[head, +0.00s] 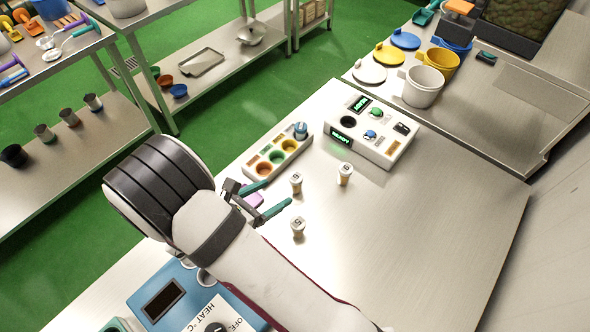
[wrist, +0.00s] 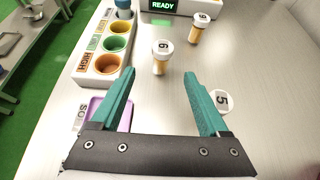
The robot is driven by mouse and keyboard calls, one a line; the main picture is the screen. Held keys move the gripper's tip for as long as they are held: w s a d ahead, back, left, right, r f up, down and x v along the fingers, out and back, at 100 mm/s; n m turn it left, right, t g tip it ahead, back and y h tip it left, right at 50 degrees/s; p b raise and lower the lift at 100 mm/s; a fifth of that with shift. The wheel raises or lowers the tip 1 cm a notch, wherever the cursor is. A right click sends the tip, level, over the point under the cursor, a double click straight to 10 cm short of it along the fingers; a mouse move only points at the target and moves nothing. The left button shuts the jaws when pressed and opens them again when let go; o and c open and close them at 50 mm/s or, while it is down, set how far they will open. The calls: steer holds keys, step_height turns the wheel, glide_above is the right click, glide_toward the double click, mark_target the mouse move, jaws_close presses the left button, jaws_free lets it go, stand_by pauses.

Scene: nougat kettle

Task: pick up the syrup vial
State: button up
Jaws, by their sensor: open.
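Three small vials with white numbered caps and amber bodies stand on the steel table; no visible label tells which is the syrup vial. The vial marked 6 (wrist: 161,58) stands upright just beyond and between my fingertips, apart from them; it also shows in the head view (head: 296,183). The vial marked 5 (wrist: 222,101) is right beside my right finger, and shows in the head view (head: 298,227). A third vial (wrist: 200,28) stands farther back, its number unclear (head: 345,173). My gripper (wrist: 160,78) is open and empty, low over the table (head: 279,192).
A rack (head: 245,166) with coloured wells and a blue-topped vial (head: 301,130) stands left of the vials. A pink-purple tray (wrist: 98,115) is partly behind my left finger. A white device (head: 370,132) reading READY stands behind. The table's right side is clear.

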mark_target(291, 183)
steer(key=x, duration=0.9)
steer(key=shift+w+d+r, duration=0.15)
steer(key=shift+d+r, duration=0.15)
steer(key=shift+d, duration=0.1)
jaws_close()
